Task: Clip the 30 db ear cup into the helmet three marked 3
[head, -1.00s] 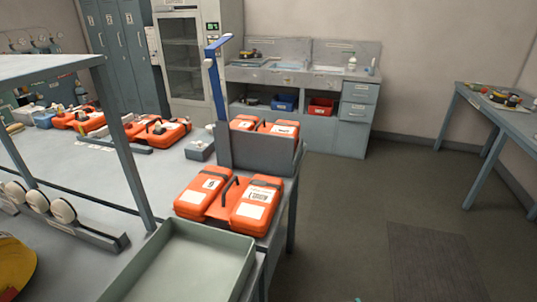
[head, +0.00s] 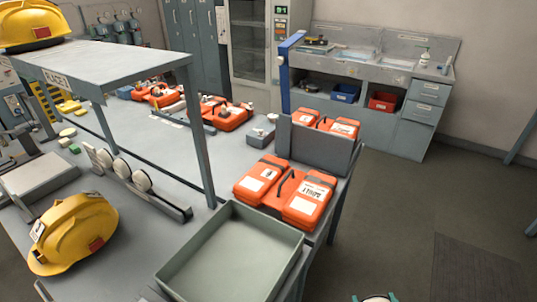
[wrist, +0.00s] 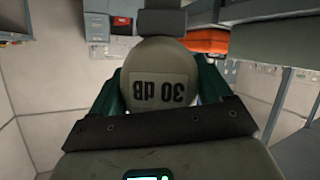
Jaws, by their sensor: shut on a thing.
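The 30 dB ear cup (wrist: 160,92) is a grey-beige shell with its "30 dB" label upside down in the wrist view. My gripper (wrist: 162,82) is shut on it, with a dark teal finger at each side. Only the tip of the held cup and bits of teal show at the bottom edge of the head view. A yellow helmet (head: 75,232) sits on the bench at the left, apart from my gripper. Another yellow helmet (head: 32,24) sits on the raised shelf. I cannot read a number 3 on either.
A green-grey tray (head: 232,250) is at the bench's near end, beside orange cases (head: 285,190). A rack with round ear cups (head: 132,180) stands behind the bench helmet. The shelf (head: 120,68) and its post overhang the bench. Floor at right is clear.

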